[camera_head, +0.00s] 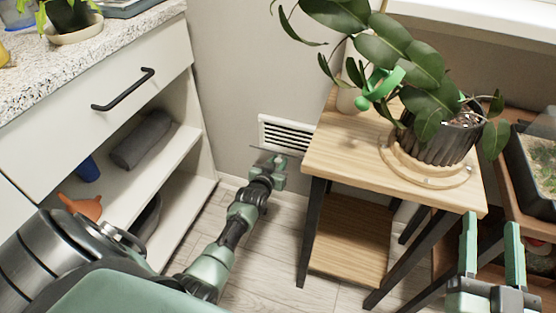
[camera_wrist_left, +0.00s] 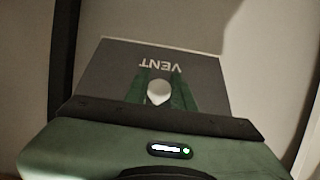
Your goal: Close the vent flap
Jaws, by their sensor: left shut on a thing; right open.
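The white slatted vent (camera_head: 287,134) is low on the wall, left of the wooden stand, and its slats show uncovered. In the left wrist view, the grey vent flap (camera_wrist_left: 205,72) bears the word VENT upside down and has a pale rounded knob (camera_wrist_left: 159,92). My left gripper (camera_head: 270,166) is just in front of the vent's lower edge, with its fingers (camera_wrist_left: 160,97) shut on the knob. In the head view, the arm and gripper hide most of the flap. My right gripper (camera_head: 490,240) is open and empty at the lower right, beside the stand.
The wooden stand (camera_head: 340,150) carries a potted plant (camera_head: 440,130) close to the vent's right. An open-shelved cabinet (camera_head: 160,170) with a black drawer handle stands left. A planter box (camera_head: 540,165) is at the far right. A strip of floor (camera_head: 270,255) is free between cabinet and stand.

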